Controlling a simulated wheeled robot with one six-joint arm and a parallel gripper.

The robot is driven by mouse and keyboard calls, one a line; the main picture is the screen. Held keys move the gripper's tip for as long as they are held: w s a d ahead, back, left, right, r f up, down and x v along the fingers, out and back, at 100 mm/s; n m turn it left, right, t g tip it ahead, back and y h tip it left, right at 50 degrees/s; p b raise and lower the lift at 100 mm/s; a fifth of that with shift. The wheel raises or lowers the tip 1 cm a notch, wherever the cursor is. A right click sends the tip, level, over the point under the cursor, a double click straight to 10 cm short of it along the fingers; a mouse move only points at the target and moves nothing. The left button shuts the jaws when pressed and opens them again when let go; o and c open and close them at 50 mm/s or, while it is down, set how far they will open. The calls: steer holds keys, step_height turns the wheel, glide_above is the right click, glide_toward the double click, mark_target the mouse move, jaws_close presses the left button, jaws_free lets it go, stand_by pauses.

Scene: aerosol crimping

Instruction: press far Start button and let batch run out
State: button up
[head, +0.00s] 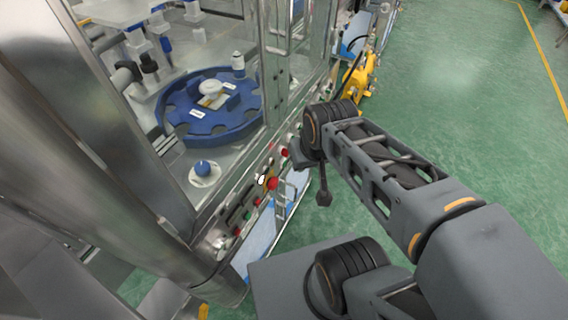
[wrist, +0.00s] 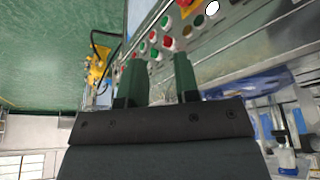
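The machine's control panel (head: 228,232) runs along its lower front edge, with red, green and white buttons. A large red button (head: 272,183) shows near the middle of the row. In the wrist view, green buttons (wrist: 143,47) and red buttons (wrist: 168,43) lie beyond my fingertips. Labels are too small to read, so I cannot tell which is the far Start button. My gripper (wrist: 158,75) has two green fingers apart, with nothing held between them. It points at the panel; no contact shows. In the head view my wrist hides part of the panel's far side.
A yellow device (head: 358,80) stands on the floor beyond the panel. The green floor (head: 470,90) to the right is clear.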

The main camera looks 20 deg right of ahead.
jaws_close()
stand_by(1.4)
